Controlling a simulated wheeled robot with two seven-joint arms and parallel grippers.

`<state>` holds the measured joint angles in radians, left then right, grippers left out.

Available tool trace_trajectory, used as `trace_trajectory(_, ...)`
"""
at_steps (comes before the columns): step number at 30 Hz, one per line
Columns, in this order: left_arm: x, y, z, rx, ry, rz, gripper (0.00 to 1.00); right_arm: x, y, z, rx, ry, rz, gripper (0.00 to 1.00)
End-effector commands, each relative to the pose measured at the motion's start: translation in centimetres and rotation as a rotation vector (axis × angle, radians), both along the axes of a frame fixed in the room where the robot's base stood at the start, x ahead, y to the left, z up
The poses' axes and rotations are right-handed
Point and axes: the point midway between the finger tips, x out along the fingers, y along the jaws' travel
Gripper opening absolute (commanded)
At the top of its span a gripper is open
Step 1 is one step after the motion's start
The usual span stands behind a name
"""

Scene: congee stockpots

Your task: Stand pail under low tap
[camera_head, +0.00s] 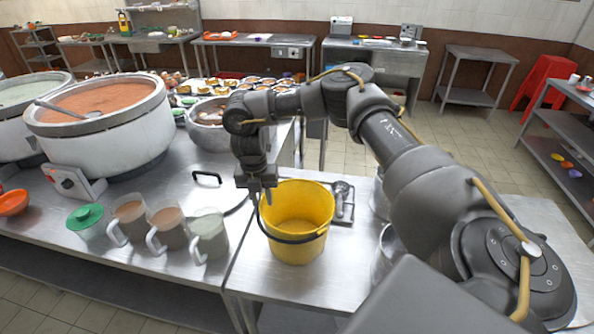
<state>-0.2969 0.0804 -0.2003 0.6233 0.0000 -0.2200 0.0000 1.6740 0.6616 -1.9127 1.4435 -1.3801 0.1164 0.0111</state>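A yellow pail (298,218) stands upright on the metal table, with its dark handle (290,240) hanging across its near side. My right gripper (262,197) points down at the pail's left rim, overlapping it in the picture. Whether its fingers touch or pinch the rim or handle is too small to tell. My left gripper is not in view. I cannot make out a low tap in this view.
Two large stockpots (105,130) stand at the left. Several handled jugs (168,228) stand left of the pail. A small tray with a ladle (342,200) lies right of it. Metal vessels (384,250) stand farther right, partly behind my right arm.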

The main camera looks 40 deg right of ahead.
Motion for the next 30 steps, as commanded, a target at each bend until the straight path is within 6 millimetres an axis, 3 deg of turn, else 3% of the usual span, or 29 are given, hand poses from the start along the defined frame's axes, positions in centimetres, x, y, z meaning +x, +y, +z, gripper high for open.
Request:
trace_trajectory(1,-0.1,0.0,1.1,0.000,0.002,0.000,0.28,-0.1,-0.3,-0.3,-0.001,0.003,-0.001,0.29)
trace_trajectory(6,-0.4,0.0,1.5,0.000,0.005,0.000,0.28,-0.2,-0.4,-2.6,-0.001,0.003,0.000,0.29)
trace_trajectory(14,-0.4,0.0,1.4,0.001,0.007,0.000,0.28,-0.1,-0.4,-3.1,0.000,0.000,0.001,0.29)
trace_trajectory(21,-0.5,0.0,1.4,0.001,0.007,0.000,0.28,-0.1,-0.4,-3.1,0.000,0.000,0.000,0.01)
trace_trajectory(30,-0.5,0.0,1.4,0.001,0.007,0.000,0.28,-0.2,-0.4,-3.1,0.001,0.001,0.000,0.00)
